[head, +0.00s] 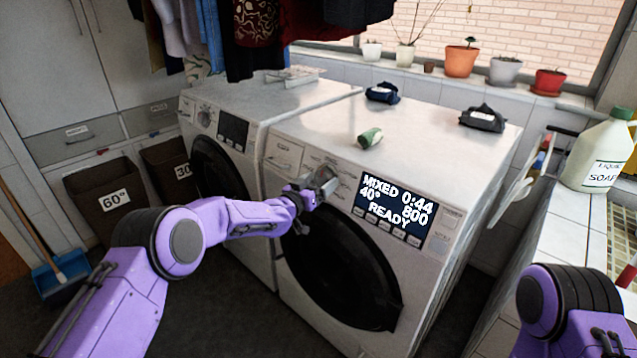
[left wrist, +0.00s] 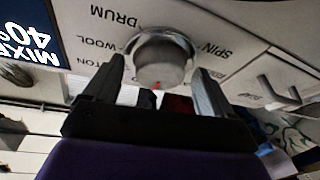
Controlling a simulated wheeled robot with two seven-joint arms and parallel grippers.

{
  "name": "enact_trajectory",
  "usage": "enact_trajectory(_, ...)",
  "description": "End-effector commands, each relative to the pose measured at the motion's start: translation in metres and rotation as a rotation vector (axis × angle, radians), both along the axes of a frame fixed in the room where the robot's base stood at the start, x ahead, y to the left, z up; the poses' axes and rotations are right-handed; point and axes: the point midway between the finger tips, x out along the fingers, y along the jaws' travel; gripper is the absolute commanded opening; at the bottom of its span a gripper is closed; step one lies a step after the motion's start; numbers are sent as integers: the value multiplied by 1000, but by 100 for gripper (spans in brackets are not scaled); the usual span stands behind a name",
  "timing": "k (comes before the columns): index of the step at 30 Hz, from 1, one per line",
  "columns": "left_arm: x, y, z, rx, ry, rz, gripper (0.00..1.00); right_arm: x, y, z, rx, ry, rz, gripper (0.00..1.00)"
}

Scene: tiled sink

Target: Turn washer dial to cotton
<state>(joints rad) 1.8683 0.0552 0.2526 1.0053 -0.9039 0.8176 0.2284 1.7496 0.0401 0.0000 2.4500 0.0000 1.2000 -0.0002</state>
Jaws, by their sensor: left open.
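The washer (head: 285,230) on the right has a round silver dial (head: 328,178) left of its display (head: 395,212), which reads MIXED, 40°, 0:44, 800, READY. My left gripper (head: 312,192) is at this dial. In the left wrist view the dial (left wrist: 163,62) sits between the two fingers of my left gripper (left wrist: 160,75), which are open on either side of it; contact cannot be told. A red mark shows at the dial's lower edge. Labels DRUM, SPIN, WOOL and a partly hidden one ending in TON surround it. My right gripper is out of view.
A second machine (head: 225,130) stands to the left. On the right washer's top lie a green-white roll (head: 370,138) and two dark bundles (head: 482,118). A liquid soap bottle (head: 607,150) stands on the tiled counter (head: 570,220) at right. Clothes hang above.

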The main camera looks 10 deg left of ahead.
Motion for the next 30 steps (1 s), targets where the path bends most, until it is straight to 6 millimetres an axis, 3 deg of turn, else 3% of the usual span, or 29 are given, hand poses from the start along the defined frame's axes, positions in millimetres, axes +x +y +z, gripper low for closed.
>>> enact_trajectory(5, 0, 0, 0, 0, 0, 0, 85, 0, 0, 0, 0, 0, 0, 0)
enact_trajectory(10, 0, 0, 0, 0, 0, 0, 29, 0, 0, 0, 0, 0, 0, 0)
enact_trajectory(20, 0, 1, -3, 27, -19, -10, 29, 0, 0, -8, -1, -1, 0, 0)
enact_trajectory(30, 1, 3, -7, 198, -134, -80, 29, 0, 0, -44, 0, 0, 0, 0)
